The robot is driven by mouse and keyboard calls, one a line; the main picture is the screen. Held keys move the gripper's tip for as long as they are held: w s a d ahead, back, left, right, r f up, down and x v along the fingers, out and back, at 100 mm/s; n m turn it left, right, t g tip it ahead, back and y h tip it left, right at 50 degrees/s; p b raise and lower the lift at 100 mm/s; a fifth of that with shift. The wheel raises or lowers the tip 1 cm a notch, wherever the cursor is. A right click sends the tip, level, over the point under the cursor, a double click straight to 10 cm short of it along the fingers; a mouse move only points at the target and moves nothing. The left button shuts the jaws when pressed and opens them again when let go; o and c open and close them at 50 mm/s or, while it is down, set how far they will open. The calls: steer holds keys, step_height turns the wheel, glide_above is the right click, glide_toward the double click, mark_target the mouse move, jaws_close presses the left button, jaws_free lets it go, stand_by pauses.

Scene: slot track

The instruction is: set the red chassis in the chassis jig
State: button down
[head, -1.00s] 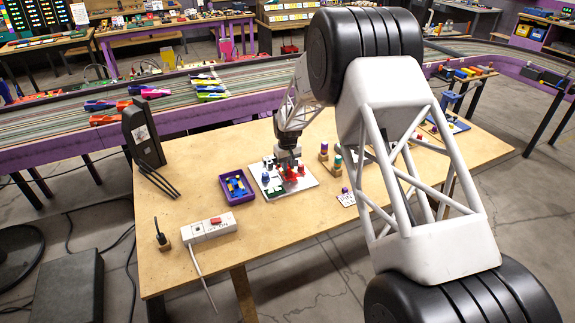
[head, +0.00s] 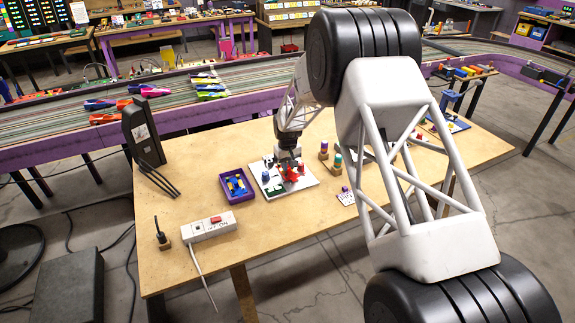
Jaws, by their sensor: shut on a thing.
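The red chassis (head: 290,175) is at the white board (head: 305,187) in the middle of the wooden table. My gripper (head: 288,164) points down over the board and is shut on the red chassis. The fingertips are small and partly hidden. I cannot tell whether the chassis touches the board or hangs just above it. I cannot make out the chassis jig for certain at this size.
A purple tray (head: 225,197) with blue and yellow parts stands just left of the board. A white power strip (head: 209,228) lies nearer the front edge. Small coloured stacks (head: 324,150) stand to the right. My arm hides some of the right side.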

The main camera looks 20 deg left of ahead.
steer(key=shift+f, duration=0.45)
stand_by(1.6)
steer(key=c, duration=1)
jaws_free()
steer(key=shift+r, duration=0.1)
steer(key=shift+r, duration=3.75)
